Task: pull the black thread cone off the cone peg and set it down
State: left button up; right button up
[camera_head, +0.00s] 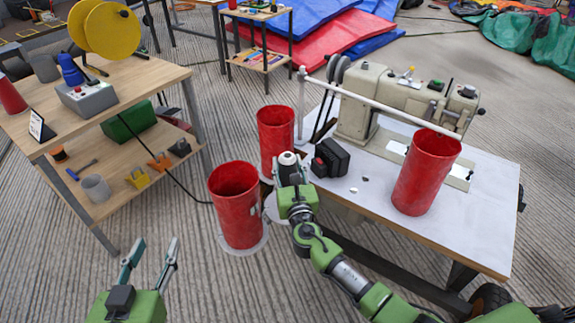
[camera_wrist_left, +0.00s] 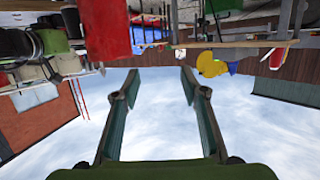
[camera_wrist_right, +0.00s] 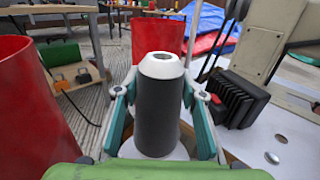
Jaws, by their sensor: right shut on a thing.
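The black thread cone (camera_wrist_right: 157,105) with a white top shows upright in the right wrist view. In the head view its white tip (camera_head: 288,157) shows just beyond my right gripper (camera_head: 291,178), which hides most of its body. In the right wrist view my right gripper (camera_wrist_right: 158,112) is shut on the cone, one finger on each side. A pale disc (camera_head: 277,210) lies below the gripper. The cone peg is hidden, so I cannot tell whether the cone is still on it. My left gripper (camera_head: 156,246) is open and empty over the floor.
Red open-topped cylinders stand left of the cone (camera_head: 235,208), behind it (camera_head: 275,140) and on the white sewing table (camera_head: 430,172). A black box (camera_head: 330,158) is close on the right. A sewing machine (camera_head: 400,105) stands behind. A wooden workbench (camera_head: 130,85) is at left.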

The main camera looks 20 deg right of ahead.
pick_arm(q)
jog(key=shift+s+a+f+g+y+p, duration=0.2)
jog(key=shift+s+f+g, duration=0.25)
jog(key=shift+f, duration=0.4)
jog(key=shift+s+a+f+g+y+p, duration=0.15)
jog(key=shift+s+a+f+g, duration=0.1)
jog(key=shift+s+f+g, duration=0.4)
jog(key=shift+s+a+f+g+y+p, duration=0.1)
jog(key=shift+s+a+f+g+p, duration=0.15)
jog(key=shift+f, duration=0.75)
jog(key=s+a+f+g+y+p, duration=0.1)
jog(key=s+a+f+g+p, duration=0.1)
jog(key=s+f+g, duration=0.2)
jog(key=s+a+f+g+y+p, duration=0.1)
jog(key=s+a+f+g+p, duration=0.1)
jog(key=s, duration=0.9)
jog(key=shift+a+f+n+g, duration=0.3)
jog(key=shift+a+f+g, duration=0.25)
jog(key=shift+f+g, duration=0.55)
dwell(0.4)
jog(key=shift+s+r, duration=0.1)
jog(key=shift+r, duration=0.05)
